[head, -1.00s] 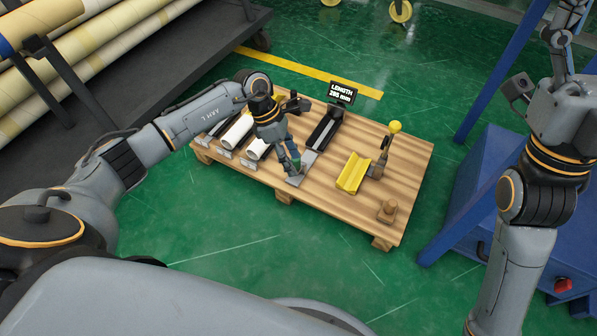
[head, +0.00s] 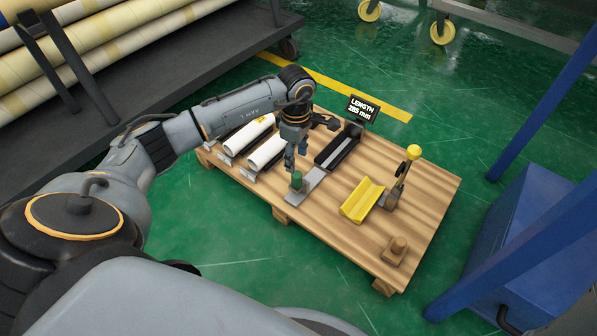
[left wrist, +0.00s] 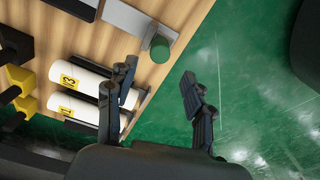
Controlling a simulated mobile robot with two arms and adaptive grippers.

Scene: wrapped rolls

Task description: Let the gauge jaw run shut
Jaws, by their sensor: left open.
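The length gauge has a black trough (head: 338,146) and a sign (head: 361,108) reading "LENGTH 285 mm". A grey plate (head: 312,180) lies at its near end with an upright green knob (head: 297,181) on it. The left wrist view also shows the green knob (left wrist: 160,48) and the grey plate (left wrist: 128,20). My left gripper (head: 296,160) is open and empty, just above the knob and apart from it. Its spread fingers (left wrist: 160,85) show in the left wrist view with nothing between them. My right gripper is out of view.
White wrapped rolls (head: 267,153) lie in cradles left of the gauge on the wooden pallet (head: 345,235). A yellow V-block (head: 362,200), a yellow-knobbed lever (head: 404,172) and a wooden peg (head: 396,250) stand to the right. A blue frame (head: 510,265) is farther right.

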